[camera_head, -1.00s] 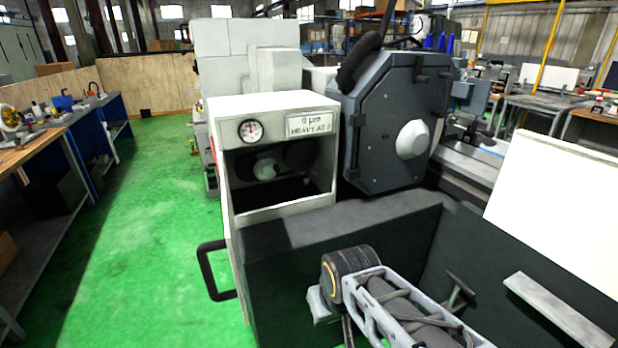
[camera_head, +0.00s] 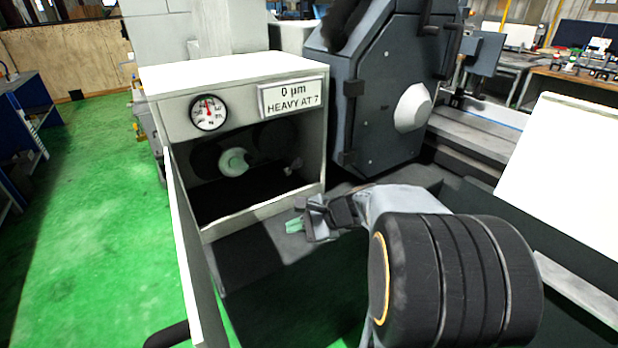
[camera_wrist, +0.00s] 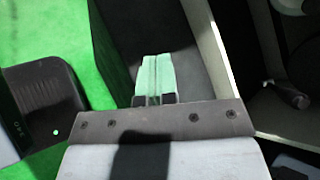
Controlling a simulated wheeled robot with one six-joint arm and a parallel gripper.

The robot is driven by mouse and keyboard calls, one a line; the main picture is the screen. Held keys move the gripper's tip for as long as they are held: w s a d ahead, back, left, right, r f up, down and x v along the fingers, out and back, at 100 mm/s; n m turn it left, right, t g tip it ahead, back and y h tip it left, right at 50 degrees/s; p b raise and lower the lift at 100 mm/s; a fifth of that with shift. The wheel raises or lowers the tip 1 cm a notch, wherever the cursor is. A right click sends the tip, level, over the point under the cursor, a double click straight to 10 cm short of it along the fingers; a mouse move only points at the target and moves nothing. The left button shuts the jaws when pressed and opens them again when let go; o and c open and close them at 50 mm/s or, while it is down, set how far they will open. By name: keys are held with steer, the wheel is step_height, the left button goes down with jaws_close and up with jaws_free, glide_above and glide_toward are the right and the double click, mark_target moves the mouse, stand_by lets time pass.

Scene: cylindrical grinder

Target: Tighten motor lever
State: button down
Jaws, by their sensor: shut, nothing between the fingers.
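My gripper (camera_head: 294,225) is shut and empty, with pale green fingertips. It is in front of and below the open compartment of the white cabinet (camera_head: 177,118). In the wrist view the gripper (camera_wrist: 154,72) points over a dark surface beside the cabinet wall. Inside the compartment a small grey lever-like part (camera_head: 295,165) shows at the right, likely the motor lever; it also shows in the wrist view (camera_wrist: 287,95). It is apart from my gripper. A pale round hub (camera_head: 233,162) sits further left in the dark; details behind it are hidden.
A dial gauge (camera_head: 208,112) and a sign (camera_head: 293,97) reading "0 µm HEAVY AT 7" are on the cabinet front. A dark grey machine guard (camera_head: 395,95) stands to the right. The green floor (camera_head: 85,200) is clear at left.

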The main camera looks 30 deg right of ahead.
steer(key=w+d+m+t+b, duration=0.1)
steer(key=w+d+m+t, duration=0.4)
steer(key=d, duration=0.3)
steer(key=m+t+h+b, duration=0.1)
steer(key=m+t+h, duration=0.25)
steer(key=m, duration=0.35)
glide_toward(294, 167)
steer(key=shift+t, duration=0.45)
steer(key=shift+d+p+x, duration=0.2)
steer(key=shift+p+x, duration=0.15)
steer(key=shift+x, duration=0.7)
steer(key=shift+d+p+x, duration=0.2)
steer(key=shift+p+x, duration=0.15)
steer(key=shift+x, duration=0.75)
steer(key=shift+w+r, duration=0.1)
steer(key=shift+r, duration=0.05)
